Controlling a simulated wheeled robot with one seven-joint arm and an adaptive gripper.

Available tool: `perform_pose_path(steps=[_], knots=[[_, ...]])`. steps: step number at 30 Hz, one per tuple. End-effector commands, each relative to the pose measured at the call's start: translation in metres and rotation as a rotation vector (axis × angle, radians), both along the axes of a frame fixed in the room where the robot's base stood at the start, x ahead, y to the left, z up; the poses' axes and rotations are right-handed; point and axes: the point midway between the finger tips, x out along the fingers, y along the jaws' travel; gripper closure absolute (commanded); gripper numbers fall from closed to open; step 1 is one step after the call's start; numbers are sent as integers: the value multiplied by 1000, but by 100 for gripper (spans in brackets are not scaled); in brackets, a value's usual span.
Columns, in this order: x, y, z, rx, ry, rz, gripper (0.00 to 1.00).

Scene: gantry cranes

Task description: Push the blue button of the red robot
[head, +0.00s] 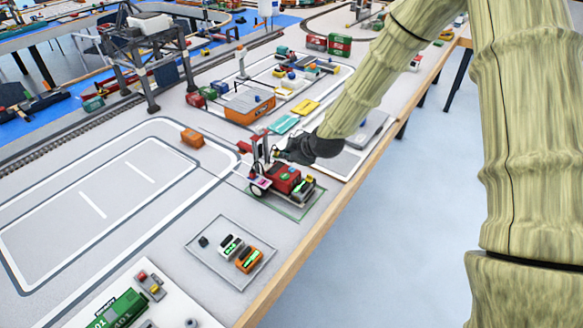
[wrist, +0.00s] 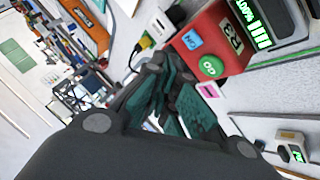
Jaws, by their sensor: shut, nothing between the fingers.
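The red robot (head: 281,181) is a small wheeled machine standing on the table in the middle of the head view. In the wrist view, its red body (wrist: 222,38) carries the label R3, a blue button (wrist: 192,41) marked ON and a round green GO button (wrist: 211,67). My gripper (head: 281,154) is shut and empty, above and beside the red robot's upright mast. In the wrist view, my gripper's dark fingertips (wrist: 168,72) appear just below and left of the blue button. I cannot tell whether they touch the robot. The blue button is too small to make out in the head view.
A panel with small modules (head: 238,258) lies nearer on the table. An orange block (head: 192,138) and an orange crate-like unit (head: 249,106) stand farther left and back. A grey gantry crane (head: 145,65) rises at back left. The table's wooden edge (head: 330,215) runs close at right.

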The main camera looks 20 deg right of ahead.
Motion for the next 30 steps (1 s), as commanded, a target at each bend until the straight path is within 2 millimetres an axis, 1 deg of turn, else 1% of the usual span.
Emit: perform_pose_path(steps=[1, 16, 19, 30], knots=[[0, 0, 7, -1, -1, 0, 100], [0, 0, 44, 0, 0, 0, 100], [0, 0, 47, 1, 0, -1, 100], [0, 1, 46, 1, 2, 0, 100]])
